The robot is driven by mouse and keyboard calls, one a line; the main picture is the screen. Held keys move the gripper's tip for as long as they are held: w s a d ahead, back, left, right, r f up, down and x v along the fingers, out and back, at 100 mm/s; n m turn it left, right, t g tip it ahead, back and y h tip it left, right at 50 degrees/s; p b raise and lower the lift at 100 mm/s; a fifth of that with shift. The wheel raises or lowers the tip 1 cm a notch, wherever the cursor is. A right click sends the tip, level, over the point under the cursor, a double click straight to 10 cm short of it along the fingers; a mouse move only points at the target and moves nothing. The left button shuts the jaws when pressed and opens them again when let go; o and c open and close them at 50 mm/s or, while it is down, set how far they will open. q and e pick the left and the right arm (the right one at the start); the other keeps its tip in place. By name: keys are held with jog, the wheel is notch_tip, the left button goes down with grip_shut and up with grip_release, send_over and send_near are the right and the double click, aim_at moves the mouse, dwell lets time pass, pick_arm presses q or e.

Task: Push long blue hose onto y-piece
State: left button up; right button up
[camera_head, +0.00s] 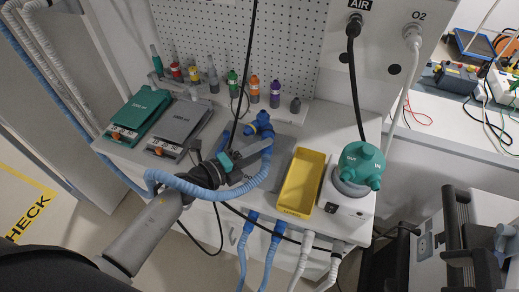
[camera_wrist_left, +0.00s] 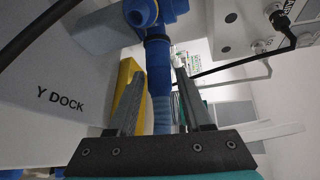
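The blue y-piece (camera_head: 262,126) sits at the grey dock (camera_head: 247,158) on the bench. In the left wrist view the y-piece (camera_wrist_left: 150,12) is at the top, beside the face marked Y DOCK. The long blue ribbed hose (camera_head: 178,184) comes from the left, passes under my left gripper (camera_head: 232,160) and curves up to the y-piece. In the wrist view the hose's smooth blue end (camera_wrist_left: 158,70) meets the y-piece's lower port; how deep it sits cannot be told. My left gripper (camera_wrist_left: 160,75) has a finger on each side of the hose, with visible gaps. My right gripper is not in view.
A yellow tray (camera_head: 300,183) and a white unit with a teal top (camera_head: 361,166) stand right of the dock. Two flat cases (camera_head: 140,114) lie left. Several coloured bottles (camera_head: 254,90) line the back. A black cable (camera_head: 246,75) hangs near my gripper.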

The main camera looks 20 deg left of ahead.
pick_arm(q)
jog(key=o, duration=0.3)
jog(key=shift+s, duration=0.1)
jog(key=b+v, duration=0.1)
jog(key=v, duration=1.4)
jog(key=shift+a, duration=0.1)
